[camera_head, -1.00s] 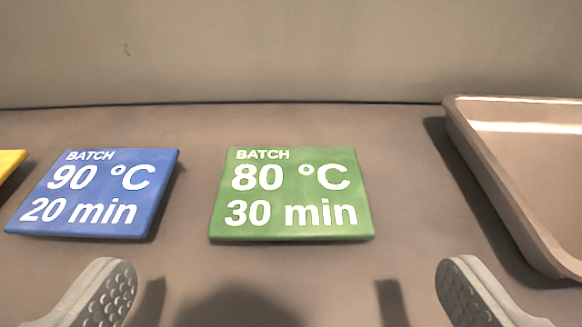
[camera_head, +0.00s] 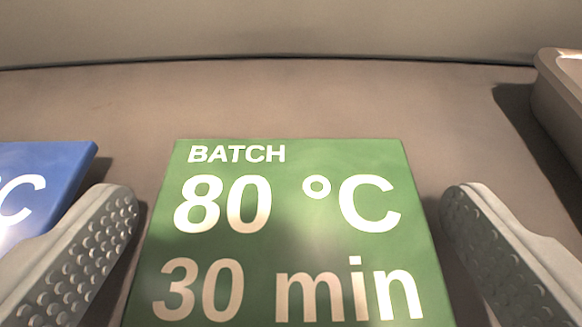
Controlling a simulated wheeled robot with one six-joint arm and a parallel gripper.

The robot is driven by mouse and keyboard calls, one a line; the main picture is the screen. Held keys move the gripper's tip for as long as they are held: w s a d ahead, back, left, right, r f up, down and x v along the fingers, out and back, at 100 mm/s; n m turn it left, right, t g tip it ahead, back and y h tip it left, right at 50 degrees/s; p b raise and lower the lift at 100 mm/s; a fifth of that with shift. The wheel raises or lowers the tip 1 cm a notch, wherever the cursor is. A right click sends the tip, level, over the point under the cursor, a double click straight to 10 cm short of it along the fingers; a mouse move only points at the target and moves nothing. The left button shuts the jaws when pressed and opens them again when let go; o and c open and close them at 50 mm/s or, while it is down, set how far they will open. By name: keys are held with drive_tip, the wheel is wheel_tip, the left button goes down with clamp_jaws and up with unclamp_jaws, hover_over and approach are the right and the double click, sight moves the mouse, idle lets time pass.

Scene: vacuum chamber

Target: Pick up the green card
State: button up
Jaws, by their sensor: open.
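The green card (camera_head: 288,250) lies flat on the brown-grey surface in the middle of the view, marked "BATCH 80 °C 30 min". Its near edge is cut off by the bottom of the picture. My gripper (camera_head: 290,205) is open, with one studded finger to the left of the card and one to the right. A narrow gap shows between each finger and the card's side edges. Nothing is held.
A blue card (camera_head: 45,185) lies at the left, partly out of view, close behind my left finger. A tray (camera_head: 562,95) stands at the right edge. A wall (camera_head: 290,30) closes off the back. The surface beyond the green card is clear.

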drive_tip(key=shift+w, duration=0.1)
drive_tip(key=c, duration=0.9)
drive_tip(key=shift+r, duration=0.1)
